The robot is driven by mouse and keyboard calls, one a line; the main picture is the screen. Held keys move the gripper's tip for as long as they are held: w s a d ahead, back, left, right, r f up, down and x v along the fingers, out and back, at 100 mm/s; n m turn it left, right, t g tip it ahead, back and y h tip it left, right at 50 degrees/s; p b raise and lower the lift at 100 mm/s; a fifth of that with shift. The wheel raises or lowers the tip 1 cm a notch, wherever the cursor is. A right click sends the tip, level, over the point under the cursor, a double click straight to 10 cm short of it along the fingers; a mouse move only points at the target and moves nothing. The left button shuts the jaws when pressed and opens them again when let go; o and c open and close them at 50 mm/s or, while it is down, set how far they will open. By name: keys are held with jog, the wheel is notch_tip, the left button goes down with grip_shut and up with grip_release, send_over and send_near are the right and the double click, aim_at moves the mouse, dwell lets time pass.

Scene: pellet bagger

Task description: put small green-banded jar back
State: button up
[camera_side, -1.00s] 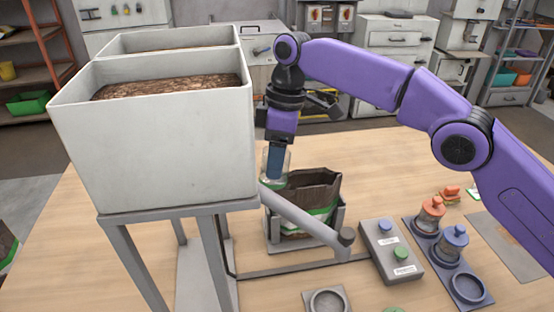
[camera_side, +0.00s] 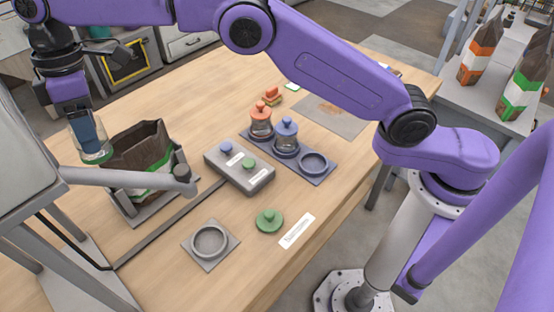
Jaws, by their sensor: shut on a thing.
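My gripper (camera_side: 88,135), at the left edge of the view, points down and is shut on the small clear jar with a green band (camera_side: 94,151). The jar is held in the air by the open brown bag (camera_side: 150,140); its contents cannot be made out. A three-place rack (camera_side: 327,175) holds a red-lidded jar (camera_side: 260,122) and a blue-lidded jar (camera_side: 286,136); its near right ring (camera_side: 314,162) is empty. A loose green lid (camera_side: 269,220) lies on the table. A square plate with an empty ring (camera_side: 210,241) lies left of it.
A grey lever arm (camera_side: 120,177) reaches across in front of the bag. A grey button box (camera_side: 238,172) stands between bag and rack. A white label (camera_side: 297,231) lies near the table edge. Filled bags (camera_side: 481,53) stand on a side bench.

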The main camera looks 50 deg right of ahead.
jog(key=s+d+f+h, duration=0.1)
jog(key=s+d+f, duration=0.2)
jog(key=s+d, duration=1.55)
jog(key=s+d+f+h, duration=0.1)
jog(key=s+d+f, duration=0.2)
jog(key=s+d, duration=1.6)
jog(key=shift+w+f, duration=1.8)
jog(key=shift+w, duration=0.95)
jog(key=shift+w+f, duration=1.75)
jog(key=shift+w, duration=0.95)
jog(key=shift+w+f, duration=1.8)
jog(key=shift+w, duration=0.95)
jog(key=shift+f+t, duration=0.3)
jog(key=shift+f, duration=1.15)
